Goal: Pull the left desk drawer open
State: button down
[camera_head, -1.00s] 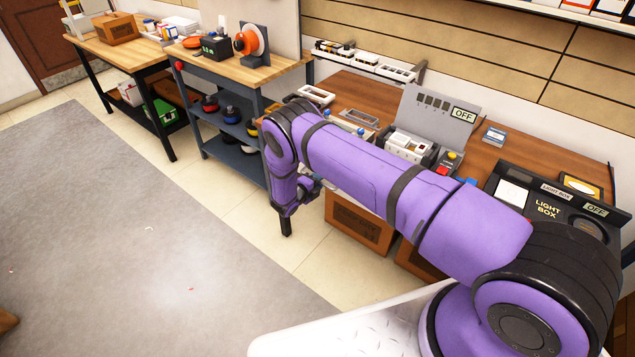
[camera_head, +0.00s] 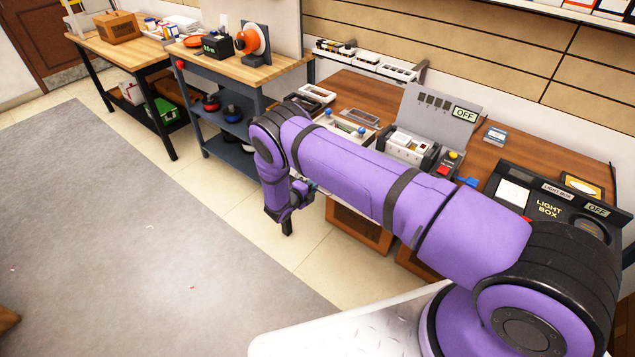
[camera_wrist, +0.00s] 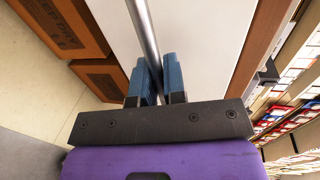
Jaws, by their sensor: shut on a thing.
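The desk (camera_head: 345,89) has a brown wooden top and stands against the wall in the head view. In the wrist view a pale drawer front (camera_wrist: 205,45) carries a long grey metal bar handle (camera_wrist: 144,32). My gripper (camera_wrist: 153,72) has its blue fingers on both sides of this bar, shut on it. In the head view my purple arm hides the drawer front and most of the gripper. How far the drawer stands out from the desk cannot be told.
Brown crates (camera_head: 358,226) sit on the floor below the desk; lettering shows on one in the wrist view (camera_wrist: 65,28). A light box (camera_head: 545,208) and a grey device (camera_head: 433,115) stand on the desk. A blue shelf bench (camera_head: 240,75) is to the left.

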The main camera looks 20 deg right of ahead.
jog(key=f+v, duration=0.2)
jog(key=v, duration=0.9)
jog(key=a+f+v, duration=0.1)
jog(key=f+v, duration=0.1)
jog(key=v, duration=0.9)
jog(key=shift+s+f, duration=0.3)
jog(key=c, duration=1.2)
grip_release()
jog(key=v, duration=1.1)
